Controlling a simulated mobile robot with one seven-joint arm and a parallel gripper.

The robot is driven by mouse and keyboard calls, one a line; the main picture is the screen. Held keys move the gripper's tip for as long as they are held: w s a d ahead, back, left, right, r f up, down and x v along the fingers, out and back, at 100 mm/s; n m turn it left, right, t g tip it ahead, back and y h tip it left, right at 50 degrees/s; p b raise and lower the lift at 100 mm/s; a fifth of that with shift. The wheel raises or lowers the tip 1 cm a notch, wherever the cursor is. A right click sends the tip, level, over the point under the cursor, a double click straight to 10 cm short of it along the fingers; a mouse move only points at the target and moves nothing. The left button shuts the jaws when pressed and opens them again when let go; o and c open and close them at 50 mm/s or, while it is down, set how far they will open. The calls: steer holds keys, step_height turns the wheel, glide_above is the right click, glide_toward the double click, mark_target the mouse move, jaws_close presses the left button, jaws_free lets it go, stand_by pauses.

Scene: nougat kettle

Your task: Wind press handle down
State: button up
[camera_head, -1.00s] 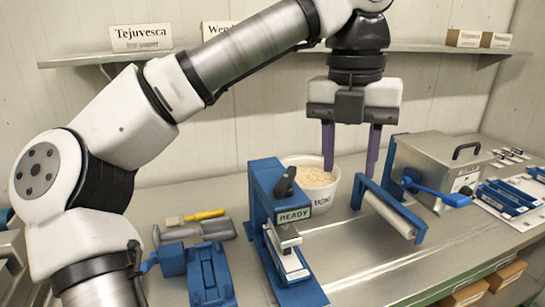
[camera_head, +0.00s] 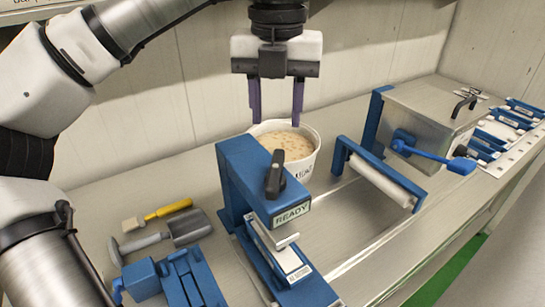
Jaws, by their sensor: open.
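The blue press (camera_head: 241,180) stands on the bench in the middle of the view, with a sign reading READY on its front. Its dark handle (camera_head: 275,174) stands up from the top of the press head. A metal plate and a white labelled block (camera_head: 290,260) show below the head, in the blue base. My gripper (camera_head: 276,115) points down with its two purple fingers apart and nothing between them. It is above and behind the press, over the tub, and does not touch the handle.
A white tub (camera_head: 309,163) of nougat stands behind the press. A blue roller frame (camera_head: 378,178) and a metal box (camera_head: 428,120) with a blue lever (camera_head: 440,157) stand to the right. A scoop (camera_head: 187,227), a yellow-handled brush (camera_head: 165,211) and a blue fixture (camera_head: 178,278) lie left.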

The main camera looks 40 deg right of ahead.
mark_target(275, 169)
step_height(275, 169, down, 11)
steer(key=shift+w+r+p, duration=0.1)
steer(key=shift+r+p, duration=0.1)
steer(key=shift+p, duration=0.85)
jaws_close()
